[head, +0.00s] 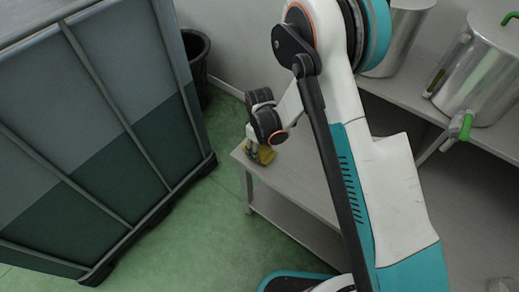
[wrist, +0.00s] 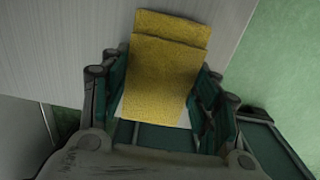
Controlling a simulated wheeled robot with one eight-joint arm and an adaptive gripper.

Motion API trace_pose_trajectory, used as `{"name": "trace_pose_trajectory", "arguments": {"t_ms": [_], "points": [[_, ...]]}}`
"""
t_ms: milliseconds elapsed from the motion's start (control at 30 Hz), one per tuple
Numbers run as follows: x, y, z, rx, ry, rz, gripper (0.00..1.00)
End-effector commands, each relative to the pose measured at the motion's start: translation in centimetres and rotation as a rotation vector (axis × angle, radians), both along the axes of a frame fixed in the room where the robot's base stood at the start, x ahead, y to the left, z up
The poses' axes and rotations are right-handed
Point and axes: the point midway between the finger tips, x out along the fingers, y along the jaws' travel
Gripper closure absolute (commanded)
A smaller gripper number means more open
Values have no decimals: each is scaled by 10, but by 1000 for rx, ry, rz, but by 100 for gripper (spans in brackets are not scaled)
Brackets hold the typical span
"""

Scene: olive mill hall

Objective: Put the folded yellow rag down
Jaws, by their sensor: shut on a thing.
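The folded yellow rag (head: 265,155) is at the left end of the low grey bench (head: 303,188). In the wrist view the rag (wrist: 165,65) shows as a folded, layered pad between the fingers, reaching out past their tips. My gripper (head: 254,146) points down and is shut on the rag; its fingers (wrist: 160,88) flank it in the wrist view. The bench top (wrist: 60,45) lies beyond the rag in the wrist view. I cannot tell whether the rag touches it.
A large tank in a frame (head: 95,120) stands at the left, with a dark bin (head: 194,58) behind it. Steel pots (head: 478,80) with green-handled taps stand on a shelf (head: 405,100) at the right. Green floor (head: 212,222) is clear between tank and bench. My arm hides part of the bench.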

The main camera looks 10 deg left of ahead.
Motion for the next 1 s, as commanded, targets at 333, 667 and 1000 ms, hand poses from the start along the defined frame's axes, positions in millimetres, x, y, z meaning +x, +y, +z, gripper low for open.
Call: {"name": "trace_pose_trajectory", "arguments": {"t_ms": [333, 667, 1000], "points": [[0, 0, -1, 0, 0, 0, 37], [0, 0, -1, 0, 0, 0, 24], [0, 0, 29, 0, 0, 0, 24]]}}
